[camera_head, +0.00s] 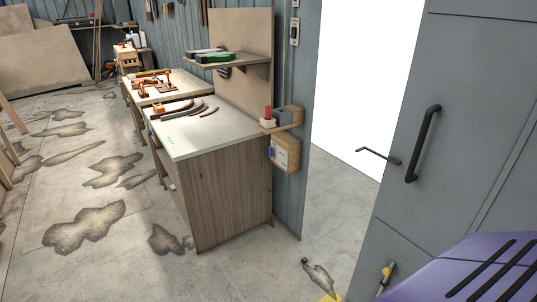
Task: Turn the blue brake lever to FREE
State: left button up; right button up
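I cannot make out a lever marked FREE. A small blue part (271,153) shows at the left side of a wooden box (286,154) on the wall end beside the bench. Another small bluish part (150,133) shows at the front left of the bench. Both are too small to tell whether either is the brake lever or how it is set. Neither of my grippers can be made out in the head view.
A workbench (225,135) with curved dark strips (200,108) stands in the middle. A second table (170,92) stands behind it. A grey door (435,150) with a black handle (422,143) stands at the right, beside a bright opening. The stained floor (100,245) at left is mostly clear.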

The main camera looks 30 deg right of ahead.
aim_at(271, 156)
jog(key=i+l, duration=0.35)
jog(key=i, duration=0.15)
jog(key=i+l, duration=0.35)
jog(key=i, duration=0.15)
jog(key=i+l+z, duration=0.1)
jog(key=i+l, duration=0.3)
jog(key=i, duration=0.15)
jog(key=i+l, duration=0.3)
jog(key=i, duration=0.2)
